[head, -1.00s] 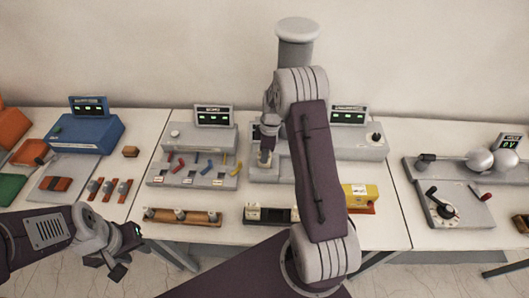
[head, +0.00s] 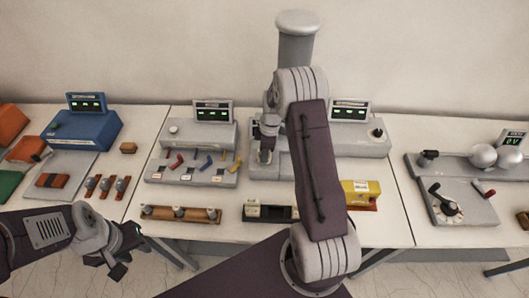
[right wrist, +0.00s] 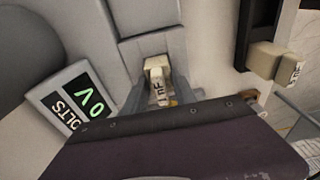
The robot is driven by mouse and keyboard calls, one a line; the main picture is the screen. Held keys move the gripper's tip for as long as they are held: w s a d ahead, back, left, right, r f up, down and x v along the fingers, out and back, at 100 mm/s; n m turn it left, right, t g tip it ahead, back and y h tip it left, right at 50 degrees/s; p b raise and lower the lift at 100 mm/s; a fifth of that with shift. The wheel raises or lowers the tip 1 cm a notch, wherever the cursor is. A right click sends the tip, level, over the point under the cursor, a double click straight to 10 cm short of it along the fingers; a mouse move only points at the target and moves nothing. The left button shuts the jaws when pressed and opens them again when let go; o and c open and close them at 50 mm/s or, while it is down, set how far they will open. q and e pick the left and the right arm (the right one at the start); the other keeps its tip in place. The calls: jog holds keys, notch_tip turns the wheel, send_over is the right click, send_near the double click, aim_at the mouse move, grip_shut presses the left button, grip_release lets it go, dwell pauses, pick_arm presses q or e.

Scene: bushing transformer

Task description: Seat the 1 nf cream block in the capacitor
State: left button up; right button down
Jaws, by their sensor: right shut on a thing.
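The capacitor (head: 285,168) is a grey console with a display, behind my right arm in the head view. My right gripper (head: 265,155) is low over its left part. In the right wrist view my right gripper (right wrist: 160,100) is shut on a cream block (right wrist: 154,65) marked "nF"; its number is not readable. The block is at the grey capacitor surface; I cannot tell whether it is seated. A black rack (head: 284,213) with cream blocks stands in front of the capacitor. My left gripper (head: 131,257) is open and empty at the lower left.
A console with coloured levers (head: 192,170) stands left of the capacitor. A wooden rack (head: 180,214) and a yellow block (head: 358,192) are near the table's front. A blue console (head: 85,130) is further left. In the right wrist view a volts display (right wrist: 75,105) reads 0.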

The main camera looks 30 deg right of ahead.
jog(key=c, duration=0.9)
grip_release()
jog(key=shift+f, duration=0.1)
jog(key=r, duration=0.2)
jog(key=r+b, duration=0.1)
jog(key=r, duration=0.2)
jog(key=r+b, duration=0.1)
jog(key=r, duration=0.2)
jog(key=shift+s+d+r, duration=0.1)
jog(key=shift+s+d, duration=0.15)
jog(key=shift+d, duration=0.15)
jog(key=shift+r, duration=0.45)
